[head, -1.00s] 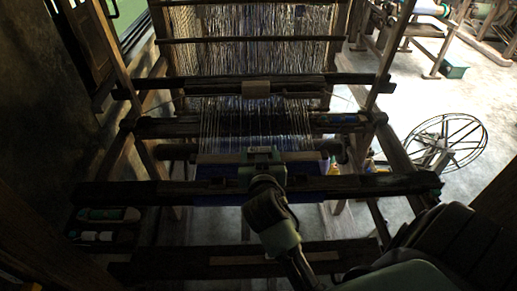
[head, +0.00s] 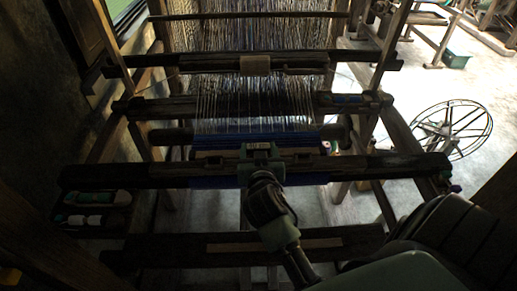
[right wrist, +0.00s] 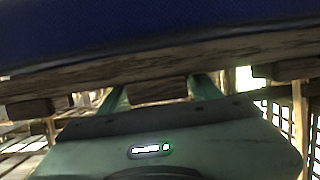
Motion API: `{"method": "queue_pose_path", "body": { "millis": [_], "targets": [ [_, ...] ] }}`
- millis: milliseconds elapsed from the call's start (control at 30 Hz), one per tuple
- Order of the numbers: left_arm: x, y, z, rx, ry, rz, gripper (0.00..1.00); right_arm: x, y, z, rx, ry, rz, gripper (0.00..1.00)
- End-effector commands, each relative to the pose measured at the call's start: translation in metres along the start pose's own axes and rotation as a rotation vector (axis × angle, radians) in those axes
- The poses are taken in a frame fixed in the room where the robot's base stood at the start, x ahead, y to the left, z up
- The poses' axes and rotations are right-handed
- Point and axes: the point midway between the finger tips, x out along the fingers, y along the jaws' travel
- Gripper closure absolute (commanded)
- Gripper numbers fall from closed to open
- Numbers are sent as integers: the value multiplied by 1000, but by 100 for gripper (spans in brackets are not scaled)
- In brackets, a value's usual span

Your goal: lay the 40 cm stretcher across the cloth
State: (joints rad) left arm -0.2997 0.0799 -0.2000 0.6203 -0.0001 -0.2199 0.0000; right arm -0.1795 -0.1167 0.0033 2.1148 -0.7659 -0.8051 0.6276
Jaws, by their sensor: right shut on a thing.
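The stretcher (head: 215,154) is a pale wooden bar lying crosswise just behind the loom's dark front beam, over the blue cloth (head: 236,138). My right gripper (head: 261,153) is shut on its middle. In the right wrist view, the green fingers (right wrist: 157,92) close around a small wooden block on the underside of the bar (right wrist: 225,50), with the blue cloth (right wrist: 150,25) filling the top. I cannot tell whether the stretcher touches the cloth. My left gripper is not in view.
The dark front beam (head: 120,176) crosses in front of the stretcher. Pale warp threads (head: 255,95) run back behind the cloth. Shuttles (head: 95,198) lie at the left. A spoked wheel (head: 450,130) stands on the floor at the right. A lower plank (head: 170,247) crosses nearest me.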

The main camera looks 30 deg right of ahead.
Motion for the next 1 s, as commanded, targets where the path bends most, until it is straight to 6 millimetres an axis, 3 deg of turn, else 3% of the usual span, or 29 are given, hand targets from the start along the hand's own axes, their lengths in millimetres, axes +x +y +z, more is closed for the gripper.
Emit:
{"method": "queue_pose_path", "body": {
  "millis": [833,867,933,1000],
  "targets": [
    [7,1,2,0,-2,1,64,3,0,14,-3,-11,2,85],
    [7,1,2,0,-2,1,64,3,0,15,-3,-12,2,29],
    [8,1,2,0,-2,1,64,3,0,16,-4,-14,2,11],
    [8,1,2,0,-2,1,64,3,0,16,-4,-15,2,11]
  ]
}}
